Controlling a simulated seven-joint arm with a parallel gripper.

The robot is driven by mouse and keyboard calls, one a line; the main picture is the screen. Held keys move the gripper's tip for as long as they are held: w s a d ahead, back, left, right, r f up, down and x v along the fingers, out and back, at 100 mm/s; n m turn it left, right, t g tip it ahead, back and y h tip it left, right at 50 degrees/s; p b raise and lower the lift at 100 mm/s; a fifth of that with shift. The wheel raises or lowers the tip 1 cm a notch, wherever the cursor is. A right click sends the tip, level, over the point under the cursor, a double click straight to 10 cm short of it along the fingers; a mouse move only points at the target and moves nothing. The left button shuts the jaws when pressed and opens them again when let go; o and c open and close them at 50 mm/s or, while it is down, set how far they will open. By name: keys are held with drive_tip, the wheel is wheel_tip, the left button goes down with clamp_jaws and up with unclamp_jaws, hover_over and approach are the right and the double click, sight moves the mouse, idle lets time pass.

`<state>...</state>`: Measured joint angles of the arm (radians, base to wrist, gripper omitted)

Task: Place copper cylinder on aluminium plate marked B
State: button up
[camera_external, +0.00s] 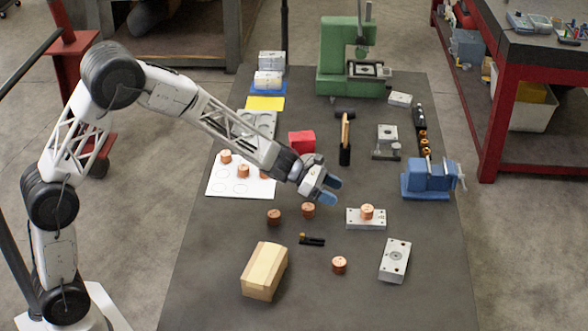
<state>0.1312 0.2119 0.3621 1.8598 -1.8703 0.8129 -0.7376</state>
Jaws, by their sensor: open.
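A copper cylinder (367,211) stands upright on a flat aluminium plate (353,220). A small dark mark shows at that plate's right side; it looks like a letter but is too small to read surely. Another aluminium plate (388,272) lies nearer the front with a round feature in its middle and no cylinder on it. Loose copper cylinders stand on the dark table: one (274,217), one (308,210) just below my gripper in the picture, and one (339,265) further front. My gripper (331,190) is open and empty, left of the plate bearing the cylinder and apart from it.
A white sheet (219,190) with circles holds more copper cylinders. A cardboard box (264,272), a black clamp-like tool (312,240), a red block (301,142), a blue vise (430,180) and a green press (337,60) stand around.

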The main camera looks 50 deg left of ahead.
drive_tip(key=shift+r, duration=0.1)
drive_tip(key=s+a+r+m+g+y, duration=0.15)
drive_tip(key=s+r+m, duration=0.25)
drive_tip(key=s, duration=0.4)
drive_tip(key=s+a+r+m+g, duration=0.25)
drive_tip(key=s+r+m, duration=0.2)
drive_tip(key=s, duration=0.35)
drive_tip(key=s+a+r+m+g+y, duration=0.1)
drive_tip(key=s+a+r+m, duration=0.3)
drive_tip(key=s, duration=0.5)
drive_tip(key=s+a+m+y, duration=0.4)
drive_tip(key=s+a+m, duration=0.2)
drive_tip(key=s, duration=0.8)
drive_tip(key=s+a+r+m+y, duration=0.1)
drive_tip(key=s+a+m+y, duration=0.3)
drive_tip(key=s+a, duration=0.5)
drive_tip(key=s+m, duration=0.2)
drive_tip(key=s, duration=0.2)
drive_tip(key=shift+s+y, duration=0.35)
drive_tip(key=shift+s, duration=0.05)
